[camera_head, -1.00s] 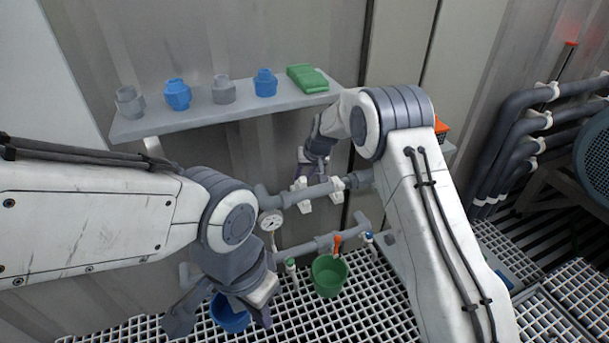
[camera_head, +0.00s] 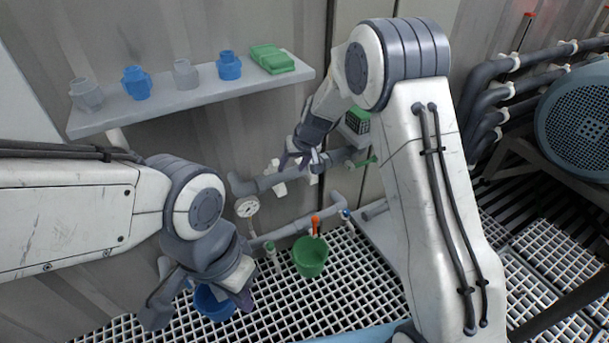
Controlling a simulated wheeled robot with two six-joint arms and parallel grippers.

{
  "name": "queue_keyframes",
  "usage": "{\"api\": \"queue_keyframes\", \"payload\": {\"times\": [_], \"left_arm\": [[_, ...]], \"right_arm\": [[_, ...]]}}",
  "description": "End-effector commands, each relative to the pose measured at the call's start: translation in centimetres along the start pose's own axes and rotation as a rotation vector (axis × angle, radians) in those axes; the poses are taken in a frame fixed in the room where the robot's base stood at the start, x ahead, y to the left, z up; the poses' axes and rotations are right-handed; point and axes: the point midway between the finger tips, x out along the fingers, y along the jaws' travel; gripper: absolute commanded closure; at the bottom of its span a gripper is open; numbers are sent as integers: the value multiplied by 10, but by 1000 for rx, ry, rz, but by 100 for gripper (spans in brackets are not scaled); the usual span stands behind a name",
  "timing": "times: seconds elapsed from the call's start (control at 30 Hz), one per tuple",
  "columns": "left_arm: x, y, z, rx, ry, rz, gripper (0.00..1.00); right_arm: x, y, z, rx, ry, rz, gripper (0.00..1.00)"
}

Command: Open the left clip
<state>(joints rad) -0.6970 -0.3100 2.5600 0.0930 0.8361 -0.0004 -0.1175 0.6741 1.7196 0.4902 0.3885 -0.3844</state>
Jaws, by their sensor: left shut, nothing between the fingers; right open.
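A grey vessel pipe (camera_head: 262,184) runs along the back wall under the shelf. A white left clip (camera_head: 276,172) sits around it, and a second white clip (camera_head: 316,161) is further right. My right gripper (camera_head: 296,158) is open just above the pipe, between the two clips and close to the left one. Whether its fingers touch a clip is too small to tell. My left gripper (camera_head: 197,296) is shut and empty, low at the left in front of the blue bucket (camera_head: 212,303), partly hiding it.
A shelf (camera_head: 205,95) above holds grey and blue fittings (camera_head: 137,82) and folded green cloths (camera_head: 272,59). A gauge (camera_head: 247,207) and lower pipe (camera_head: 285,232) lie beneath the clips. A green bucket (camera_head: 310,257) stands on the grating. A green crate (camera_head: 357,121) is behind my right arm.

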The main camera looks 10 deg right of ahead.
Motion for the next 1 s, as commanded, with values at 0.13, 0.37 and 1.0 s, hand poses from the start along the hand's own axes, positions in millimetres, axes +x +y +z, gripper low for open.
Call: {"api": "queue_keyframes", "payload": {"times": [0.13, 0.37, 1.0], "left_arm": [[8, -1, 0, 0, 0, 0, 100], [13, -1, 1, 0, 0, 0, 100], [13, -1, 1, 0, 0, 0, 100]], "right_arm": [[-11, 12, 23, 3, 1, 1, 40], [-21, 21, 40, 1, 2, 1, 40], [-84, -69, 106, -159, -111, -75, 100]]}}
